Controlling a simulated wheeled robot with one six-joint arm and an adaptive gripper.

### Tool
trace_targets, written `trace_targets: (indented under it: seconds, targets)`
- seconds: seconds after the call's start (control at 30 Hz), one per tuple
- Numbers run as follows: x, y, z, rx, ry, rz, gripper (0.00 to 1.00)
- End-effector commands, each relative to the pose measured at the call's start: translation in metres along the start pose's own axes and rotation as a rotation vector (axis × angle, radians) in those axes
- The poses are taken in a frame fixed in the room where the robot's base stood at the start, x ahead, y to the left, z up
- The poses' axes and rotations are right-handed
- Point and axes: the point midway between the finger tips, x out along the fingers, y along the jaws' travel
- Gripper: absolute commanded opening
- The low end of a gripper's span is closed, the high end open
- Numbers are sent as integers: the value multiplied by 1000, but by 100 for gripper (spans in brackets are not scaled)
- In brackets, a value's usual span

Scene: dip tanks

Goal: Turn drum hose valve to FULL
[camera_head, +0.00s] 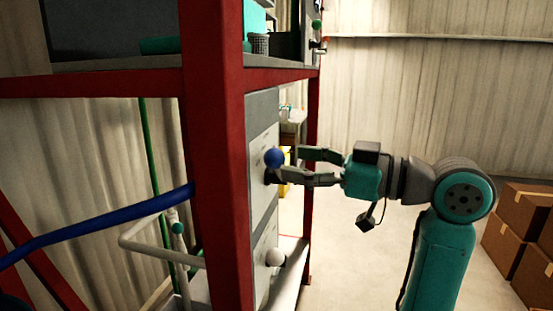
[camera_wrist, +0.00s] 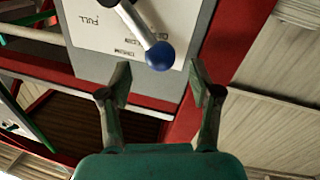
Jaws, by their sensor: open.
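The valve lever has a blue ball knob (camera_head: 274,157) and sits on a pale plate fixed to a grey panel. In the wrist view, its grey shaft (camera_wrist: 136,28) slants down to the right, ending in the blue ball (camera_wrist: 159,56). The plate (camera_wrist: 85,38) carries a word at upper left that looks like FULL, and smaller markings close to the ball, too blurred to read surely. My gripper (camera_head: 288,166) is open and empty; in the wrist view its fingertips (camera_wrist: 159,79) lie either side of a gap just short of the ball. I see no clear contact.
A second plate below has a white ball knob (camera_head: 275,257). A red post (camera_head: 215,150) stands left of the panel, with a blue hose (camera_head: 110,215) passing there and a white pipe rail (camera_head: 150,232) below it. Cardboard boxes (camera_head: 520,225) stand at right. Floor behind my arm is clear.

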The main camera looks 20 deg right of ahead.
Motion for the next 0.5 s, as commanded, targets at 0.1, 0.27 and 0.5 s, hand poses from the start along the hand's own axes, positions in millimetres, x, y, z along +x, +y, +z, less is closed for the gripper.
trace_targets:
  seconds: [0.1, 0.27, 0.5]
  targets:
    - [21, -1, 0, 0, 0, -5, 63]
    - [38, 0, 0, 0, 1, -1, 63]
    - [48, 0, 0, 0, 1, 1, 63]
